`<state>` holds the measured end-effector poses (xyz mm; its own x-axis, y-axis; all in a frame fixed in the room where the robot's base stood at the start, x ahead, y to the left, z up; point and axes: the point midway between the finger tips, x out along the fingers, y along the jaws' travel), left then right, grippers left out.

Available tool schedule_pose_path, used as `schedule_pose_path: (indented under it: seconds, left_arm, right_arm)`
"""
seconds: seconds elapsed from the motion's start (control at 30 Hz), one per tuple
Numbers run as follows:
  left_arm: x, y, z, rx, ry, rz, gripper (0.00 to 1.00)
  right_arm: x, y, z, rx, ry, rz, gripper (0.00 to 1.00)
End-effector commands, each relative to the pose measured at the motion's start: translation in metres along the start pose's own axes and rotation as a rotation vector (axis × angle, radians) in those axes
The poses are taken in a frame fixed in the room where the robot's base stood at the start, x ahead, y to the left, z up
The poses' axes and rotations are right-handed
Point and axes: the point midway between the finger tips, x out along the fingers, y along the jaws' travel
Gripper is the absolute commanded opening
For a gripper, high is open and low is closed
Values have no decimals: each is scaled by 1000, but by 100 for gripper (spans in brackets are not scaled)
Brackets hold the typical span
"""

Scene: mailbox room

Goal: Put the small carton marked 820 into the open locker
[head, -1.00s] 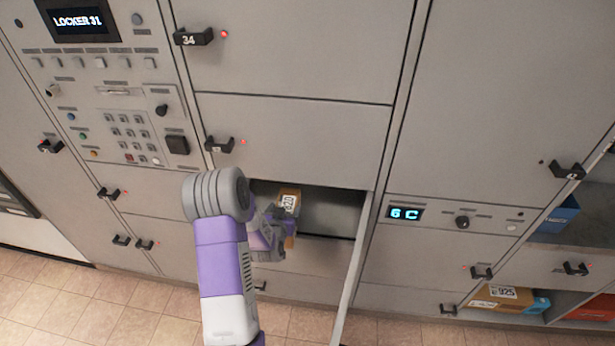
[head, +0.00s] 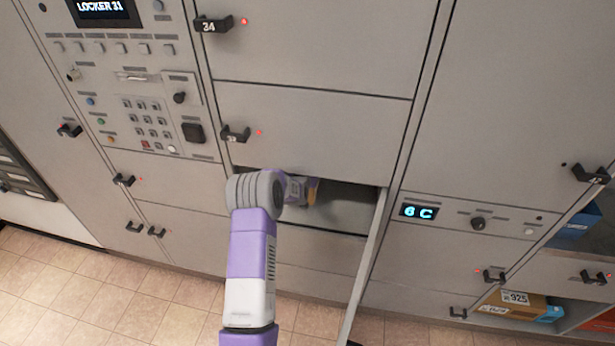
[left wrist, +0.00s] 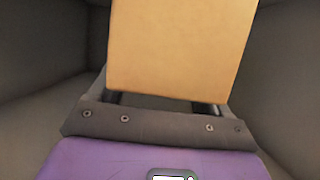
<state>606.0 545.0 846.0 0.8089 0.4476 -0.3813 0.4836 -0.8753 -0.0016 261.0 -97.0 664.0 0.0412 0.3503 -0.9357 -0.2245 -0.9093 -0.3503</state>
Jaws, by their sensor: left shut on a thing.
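The small carton (left wrist: 180,45) fills the upper middle of the left wrist view, a plain tan face between my gripper's fingers. In the head view only a sliver of the carton (head: 312,190) shows beyond my gripper, inside the open locker; its label is hidden. My left gripper (head: 300,190) reaches into the open locker (head: 350,213) and is shut on the carton. Grey locker walls surround it in the left wrist view. I cannot tell whether the carton touches the locker floor. My right gripper is not in view.
The open locker door (head: 367,265) swings out toward me on the right of the opening. A control panel with a "LOCKER 31" screen (head: 103,10) is at left. A carton marked 925 (head: 520,300) lies in a compartment at lower right. Tiled floor is at lower left.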

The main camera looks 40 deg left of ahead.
Motion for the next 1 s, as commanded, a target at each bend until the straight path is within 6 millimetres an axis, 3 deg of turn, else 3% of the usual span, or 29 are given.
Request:
schedule_pose_path:
  seconds: [0.2, 0.6, 0.63, 0.77, 1.0]
  left_arm:
    - [11, -1, 28, 0, 1, -1, 11]
    - [13, 0, 32, 1, 3, 0, 11]
    - [13, 0, 34, 0, -1, 0, 81]
    - [13, 0, 33, 0, -1, 0, 100]
    - [12, 0, 32, 0, -1, 0, 100]
  right_arm:
    - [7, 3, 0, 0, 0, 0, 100]
    - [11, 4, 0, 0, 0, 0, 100]
    - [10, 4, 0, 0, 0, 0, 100]
    - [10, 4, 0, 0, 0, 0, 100]
    - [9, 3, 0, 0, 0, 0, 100]
